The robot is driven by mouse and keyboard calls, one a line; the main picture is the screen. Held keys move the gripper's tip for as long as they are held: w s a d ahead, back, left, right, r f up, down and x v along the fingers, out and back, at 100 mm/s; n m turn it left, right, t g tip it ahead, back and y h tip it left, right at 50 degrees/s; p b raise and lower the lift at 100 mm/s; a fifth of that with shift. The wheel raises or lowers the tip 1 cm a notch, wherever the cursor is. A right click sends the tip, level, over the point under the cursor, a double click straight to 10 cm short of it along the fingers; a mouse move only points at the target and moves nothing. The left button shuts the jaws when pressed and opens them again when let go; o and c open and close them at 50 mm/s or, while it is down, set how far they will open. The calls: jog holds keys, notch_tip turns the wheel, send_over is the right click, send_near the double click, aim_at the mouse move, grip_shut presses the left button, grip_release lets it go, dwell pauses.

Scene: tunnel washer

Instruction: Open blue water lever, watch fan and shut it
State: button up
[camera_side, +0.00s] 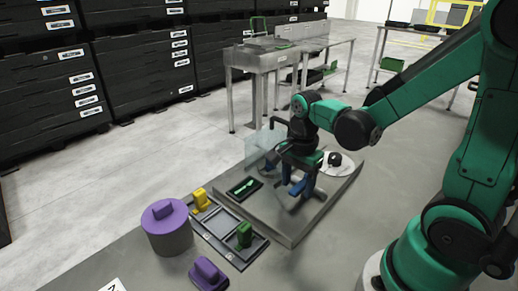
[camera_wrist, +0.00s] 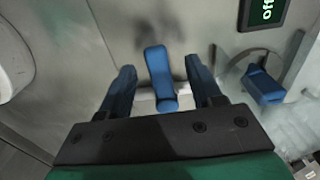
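A blue lever (camera_wrist: 160,75) on a pale base stands in the wrist view between the two blue fingers of my gripper (camera_wrist: 163,85). Gaps show on both sides of it, so my gripper is open around it and not closed on it. In the side view my gripper (camera_side: 297,186) is low over the grey platform, and it hides most of the lever. A second blue part (camera_wrist: 263,86) with a curved rim around it lies to the right in the wrist view; I cannot tell if it is the fan.
A clear panel (camera_side: 262,146) stands on the platform (camera_side: 283,232) behind the display. A white disc (camera_side: 343,170) with a black knob is at its right. A framed tray (camera_side: 228,252) with yellow and green blocks, a purple-lidded cylinder (camera_side: 170,238) and a purple block (camera_side: 207,275) are in front.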

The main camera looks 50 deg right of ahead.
aim_at(295, 189)
jog(key=shift+r, duration=0.15)
jog(key=shift+r, duration=2.65)
jog(key=shift+a+r+n+t, duration=0.15)
jog(key=shift+a+n+t, duration=0.2)
jog(key=shift+n, duration=0.65)
jog(key=a+n+t, duration=0.1)
jog(key=n+t, duration=0.1)
jog(key=n, duration=0.3)
jog(key=a+r+n+t, duration=0.1)
jog(key=a+n+t, duration=0.1)
jog(key=n, duration=0.3)
jog(key=w+a+r+n+t, duration=0.1)
jog(key=n+t, duration=0.1)
jog(key=n, duration=0.4)
jog(key=shift+a+r+t, duration=0.2)
jog(key=shift+a+t, duration=0.05)
jog(key=shift+a, duration=0.1)
